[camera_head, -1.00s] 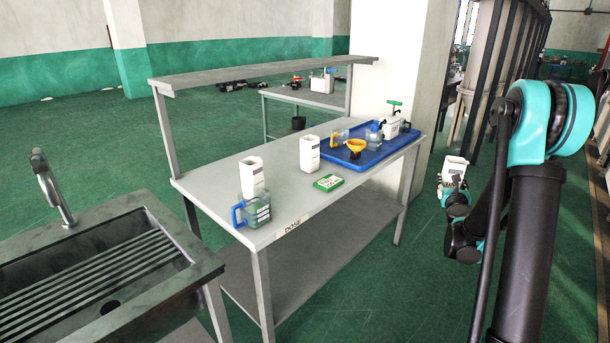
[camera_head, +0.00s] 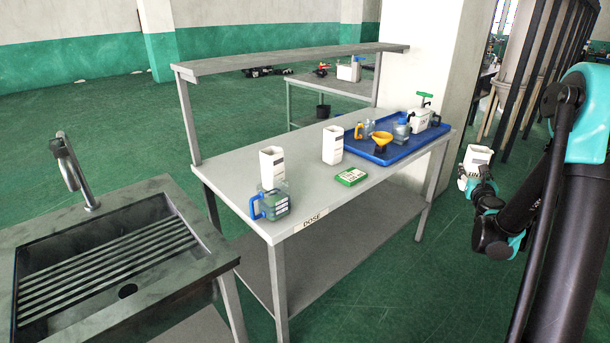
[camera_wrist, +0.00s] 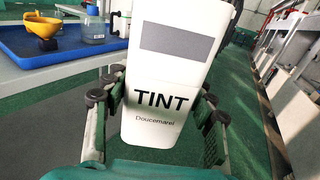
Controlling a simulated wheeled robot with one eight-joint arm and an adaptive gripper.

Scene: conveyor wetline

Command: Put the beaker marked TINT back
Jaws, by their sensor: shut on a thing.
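The white beaker marked TINT (camera_wrist: 165,75) fills the middle of the wrist view, its label facing the camera. My gripper (camera_wrist: 162,115) is shut on it, with a finger on each side of its lower part. In the head view the beaker (camera_head: 476,163) is held upright in my gripper (camera_head: 480,185), right of the DOSE table (camera_head: 232,186) and apart from it. The beaker's inside cannot be made out.
A sink (camera_head: 110,250) is at left. Bare tabletop lies between the beakers.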

